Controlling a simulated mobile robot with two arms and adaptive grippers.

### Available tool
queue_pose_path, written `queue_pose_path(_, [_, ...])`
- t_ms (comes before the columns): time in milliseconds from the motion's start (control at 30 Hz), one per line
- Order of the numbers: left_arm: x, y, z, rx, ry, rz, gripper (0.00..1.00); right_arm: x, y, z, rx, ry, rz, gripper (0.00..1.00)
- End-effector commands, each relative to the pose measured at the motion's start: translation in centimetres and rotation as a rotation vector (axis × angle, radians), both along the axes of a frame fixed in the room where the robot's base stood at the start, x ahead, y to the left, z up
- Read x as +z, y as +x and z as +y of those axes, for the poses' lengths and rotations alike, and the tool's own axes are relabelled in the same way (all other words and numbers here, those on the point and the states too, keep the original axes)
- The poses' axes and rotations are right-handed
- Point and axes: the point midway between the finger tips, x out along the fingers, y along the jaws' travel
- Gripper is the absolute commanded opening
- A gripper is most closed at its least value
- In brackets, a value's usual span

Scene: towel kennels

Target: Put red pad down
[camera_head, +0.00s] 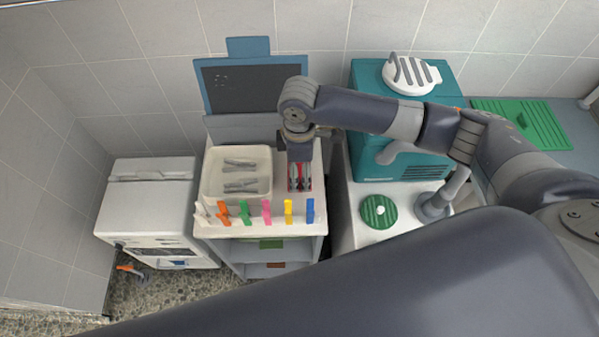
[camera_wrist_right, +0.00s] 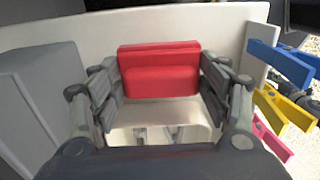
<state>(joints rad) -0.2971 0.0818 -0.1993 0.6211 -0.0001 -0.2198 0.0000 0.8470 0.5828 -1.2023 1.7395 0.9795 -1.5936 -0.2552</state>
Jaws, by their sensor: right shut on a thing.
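The red pad (camera_wrist_right: 160,68) is between the fingers of my right gripper (camera_wrist_right: 163,85) in the right wrist view. The fingers are shut on its two sides. In the head view my right gripper (camera_head: 300,178) points down over the right part of the white cart top (camera_head: 213,230), to the right of a tray. Only thin bits of red show between its fingers there. I cannot tell whether the pad touches the surface below it. My left gripper is not in view.
A cream tray (camera_head: 210,172) with grey tongs-like items stands left of the gripper. Several coloured clips (camera_head: 244,211) line the cart's front edge. A teal box (camera_head: 371,165) stands to the right, near a round green item (camera_head: 379,225). A dark board (camera_head: 245,88) stands behind.

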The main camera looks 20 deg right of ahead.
Motion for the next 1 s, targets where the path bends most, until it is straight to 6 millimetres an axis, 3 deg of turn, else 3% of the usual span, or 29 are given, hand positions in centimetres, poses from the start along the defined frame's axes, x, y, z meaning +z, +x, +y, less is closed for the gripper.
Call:
queue_pose_path(33, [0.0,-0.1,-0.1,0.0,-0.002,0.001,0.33,-1.1,-0.2,-0.1,0.0,-0.003,0.004,0.51])
queue_pose_path(200, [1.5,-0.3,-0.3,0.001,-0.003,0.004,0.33,-2.5,-0.1,-0.1,-0.001,-0.001,0.002,0.51])
queue_pose_path(433, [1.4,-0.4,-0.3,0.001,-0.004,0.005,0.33,-3.0,-0.1,0.0,0.001,-0.001,0.001,0.51])
queue_pose_path(467, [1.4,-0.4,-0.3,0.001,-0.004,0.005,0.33,-3.0,-0.2,0.0,0.001,-0.001,0.002,0.74])
queue_pose_path(533, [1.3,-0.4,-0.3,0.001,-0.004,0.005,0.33,-3.0,-0.2,0.0,0.001,-0.001,0.002,0.9])
queue_pose_path(1000, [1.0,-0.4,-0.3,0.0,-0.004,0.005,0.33,-3.1,0.0,-0.1,0.0,-0.002,0.001,0.9])
